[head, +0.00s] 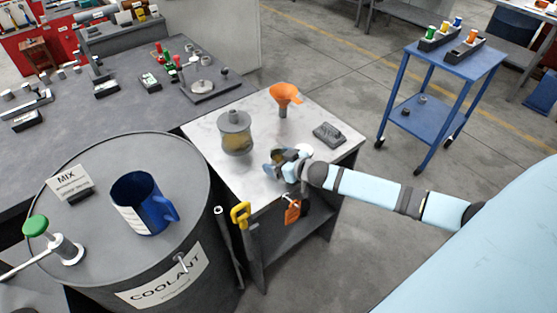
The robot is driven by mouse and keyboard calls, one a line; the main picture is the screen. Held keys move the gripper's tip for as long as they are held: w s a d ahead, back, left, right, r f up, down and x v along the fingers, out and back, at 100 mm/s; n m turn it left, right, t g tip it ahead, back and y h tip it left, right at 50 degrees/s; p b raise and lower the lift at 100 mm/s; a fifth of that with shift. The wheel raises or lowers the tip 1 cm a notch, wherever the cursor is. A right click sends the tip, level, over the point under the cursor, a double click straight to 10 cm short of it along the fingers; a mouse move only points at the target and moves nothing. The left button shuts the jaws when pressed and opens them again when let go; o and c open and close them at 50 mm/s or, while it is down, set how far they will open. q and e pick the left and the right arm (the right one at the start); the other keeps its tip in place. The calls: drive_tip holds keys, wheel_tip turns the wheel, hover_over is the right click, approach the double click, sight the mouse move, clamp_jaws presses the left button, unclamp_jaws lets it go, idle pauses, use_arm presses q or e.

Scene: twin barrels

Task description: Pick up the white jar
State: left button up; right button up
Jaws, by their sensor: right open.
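My right gripper (272,163) is open, just to the lower right of the jar in the picture, low over the table top. I see a gap between it and the jar, and nothing clearly held. My left gripper is out of view.
On the side table (205,128) stand an orange funnel (285,97) and a dark grey block (328,134). A coolant barrel (120,255) with a blue mug (140,205) is at left.

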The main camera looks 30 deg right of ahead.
drive_tip(key=c, duration=1)
drive_tip(key=shift+c, duration=0.2)
